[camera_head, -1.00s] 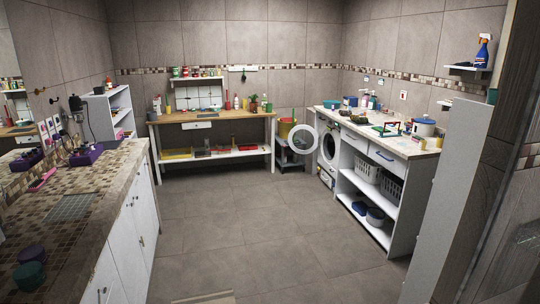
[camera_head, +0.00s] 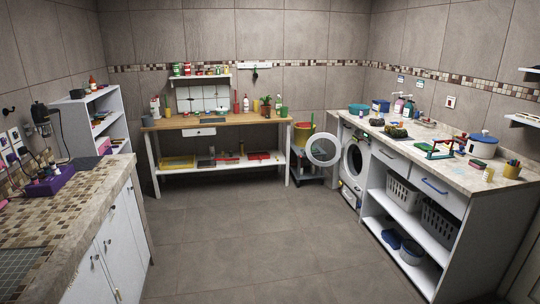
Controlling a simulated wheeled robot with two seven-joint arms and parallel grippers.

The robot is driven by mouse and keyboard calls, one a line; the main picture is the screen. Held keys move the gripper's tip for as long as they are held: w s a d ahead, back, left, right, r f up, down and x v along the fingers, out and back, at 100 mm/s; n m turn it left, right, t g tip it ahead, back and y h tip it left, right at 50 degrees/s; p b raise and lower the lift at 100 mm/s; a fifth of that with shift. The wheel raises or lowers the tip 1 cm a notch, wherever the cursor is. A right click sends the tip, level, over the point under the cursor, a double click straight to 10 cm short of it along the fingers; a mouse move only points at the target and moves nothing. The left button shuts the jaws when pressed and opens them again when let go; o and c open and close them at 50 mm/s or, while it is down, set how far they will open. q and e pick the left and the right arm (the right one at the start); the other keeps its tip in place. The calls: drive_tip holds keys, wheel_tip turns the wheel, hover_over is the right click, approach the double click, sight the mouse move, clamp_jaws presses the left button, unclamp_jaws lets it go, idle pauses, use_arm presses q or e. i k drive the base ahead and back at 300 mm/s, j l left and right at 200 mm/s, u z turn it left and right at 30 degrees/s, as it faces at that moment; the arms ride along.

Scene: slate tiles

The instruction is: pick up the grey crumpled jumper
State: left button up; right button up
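I cannot make out a grey crumpled jumper anywhere in the head view. A white front-loading washing machine (camera_head: 352,186) stands under the right counter. Its round door (camera_head: 311,150) is swung open to the left, and the inside of the drum is too dark to read. A small dark lump (camera_head: 398,132) lies on the right counter, too small to identify. Neither of my grippers is in view.
The right counter (camera_head: 495,183) holds bottles, a blue-lidded pot (camera_head: 484,147) and tools, with white baskets (camera_head: 403,195) on shelves below. A wooden workbench (camera_head: 225,122) stands at the back. A tiled counter (camera_head: 100,185) runs along the left. The middle floor (camera_head: 250,245) is clear.

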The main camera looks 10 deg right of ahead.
sight(380, 122)
drive_tip(key=i+z, duration=0.15)
drive_tip(key=i, duration=0.4)
drive_tip(key=i+j+z, duration=0.2)
drive_tip(key=i, duration=0.4)
drive_tip(key=i+j+z, duration=0.15)
drive_tip(key=i, duration=0.4)
drive_tip(key=i+l+z, duration=0.2)
drive_tip(key=i+z, duration=0.15)
drive_tip(key=i, duration=0.7)
drive_tip(key=i+z, duration=0.35)
drive_tip(key=i, duration=0.7)
drive_tip(key=i+j, duration=0.15)
drive_tip(key=i, duration=0.45)
drive_tip(key=i+j+z, duration=0.1)
drive_tip(key=i, duration=0.5)
drive_tip(key=i+j, duration=0.2)
drive_tip(key=i, duration=0.35)
